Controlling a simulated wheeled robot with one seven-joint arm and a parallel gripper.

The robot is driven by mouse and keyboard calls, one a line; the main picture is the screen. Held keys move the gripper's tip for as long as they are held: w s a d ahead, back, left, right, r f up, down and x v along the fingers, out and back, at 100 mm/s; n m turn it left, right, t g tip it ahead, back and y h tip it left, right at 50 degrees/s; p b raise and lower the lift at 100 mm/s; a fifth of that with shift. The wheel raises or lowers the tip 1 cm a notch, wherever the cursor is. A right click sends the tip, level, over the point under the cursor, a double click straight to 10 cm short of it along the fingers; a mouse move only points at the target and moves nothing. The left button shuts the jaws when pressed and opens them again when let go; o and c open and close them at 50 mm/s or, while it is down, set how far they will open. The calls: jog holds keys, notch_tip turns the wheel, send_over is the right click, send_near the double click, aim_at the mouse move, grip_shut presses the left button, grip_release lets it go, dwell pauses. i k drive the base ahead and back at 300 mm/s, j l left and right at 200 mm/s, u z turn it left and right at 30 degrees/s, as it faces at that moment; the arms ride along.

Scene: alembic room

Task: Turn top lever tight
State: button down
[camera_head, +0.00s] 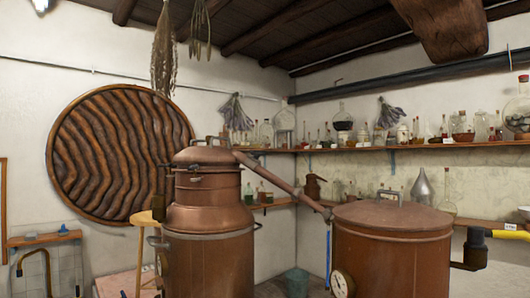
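A copper still (208,240) with a domed top stands left of centre. A small dark metal fitting (194,168), lever-like, sits at the front left of its neck. It is too small for me to tell whether it is tight or loose. A bar handle (218,141) stands on top of the dome. I cannot tell for certain which of these is the top lever. My gripper is not in view.
A slanting copper pipe (283,182) runs from the dome toward a wide copper vessel (393,250) at right, which has a gauge (342,284). A yellow-and-black fitting (475,238) juts out at far right.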

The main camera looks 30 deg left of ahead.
aim_at(256, 153)
jog(key=l+u, duration=0.15)
jog(key=u, duration=0.3)
jog(key=l+u, duration=0.2)
jog(key=u, duration=0.3)
jog(key=k+l+u, duration=0.1)
jog(key=u, duration=0.35)
jog(key=i+j+z, duration=0.1)
jog(key=j, duration=0.25)
jog(key=i+j+z, duration=0.1)
jog(key=j, duration=0.3)
jog(key=i+j, duration=0.25)
jog(key=j, duration=0.15)
jog(key=i+j+z, duration=0.15)
jog(key=j, duration=0.2)
jog(key=i+j+z, duration=0.1)
jog(key=j, duration=0.3)
